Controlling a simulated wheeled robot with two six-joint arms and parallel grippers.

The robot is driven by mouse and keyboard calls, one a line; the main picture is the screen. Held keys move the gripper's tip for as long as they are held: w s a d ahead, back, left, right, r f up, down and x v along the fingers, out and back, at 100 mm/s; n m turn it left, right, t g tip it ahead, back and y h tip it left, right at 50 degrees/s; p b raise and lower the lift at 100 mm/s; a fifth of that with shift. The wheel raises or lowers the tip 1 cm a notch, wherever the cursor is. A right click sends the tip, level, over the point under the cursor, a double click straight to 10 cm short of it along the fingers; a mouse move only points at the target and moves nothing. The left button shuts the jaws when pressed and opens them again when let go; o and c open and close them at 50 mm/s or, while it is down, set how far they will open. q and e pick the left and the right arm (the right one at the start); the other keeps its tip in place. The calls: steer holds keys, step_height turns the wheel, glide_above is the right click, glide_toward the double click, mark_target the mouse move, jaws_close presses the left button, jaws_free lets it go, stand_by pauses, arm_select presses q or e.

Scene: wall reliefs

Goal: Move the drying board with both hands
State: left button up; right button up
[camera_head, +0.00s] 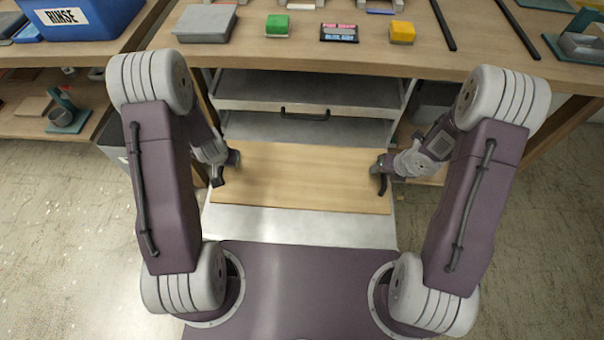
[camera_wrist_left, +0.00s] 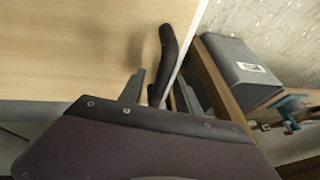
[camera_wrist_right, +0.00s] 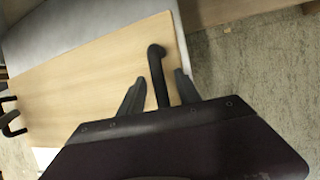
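The drying board (camera_head: 300,185) is a flat, light wooden panel. It lies level over a pale grey surface in front of the bench. A dark curved handle stands at each end; the left one (camera_wrist_left: 168,50) shows in the left wrist view and the right one (camera_wrist_right: 157,68) in the right wrist view. My left gripper (camera_head: 222,172) is at the board's left end, its fingers apart on both sides of the handle. My right gripper (camera_head: 384,172) is likewise at the right end, open around its handle with small gaps showing. The fingertips' exact contact is unclear.
Behind the board is a metal drawer front with a dark handle (camera_head: 305,115). Floor is clear on both sides.

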arm_select(q)
jaws_close()
arm_select(e)
jaws_close()
stand_by(0.9)
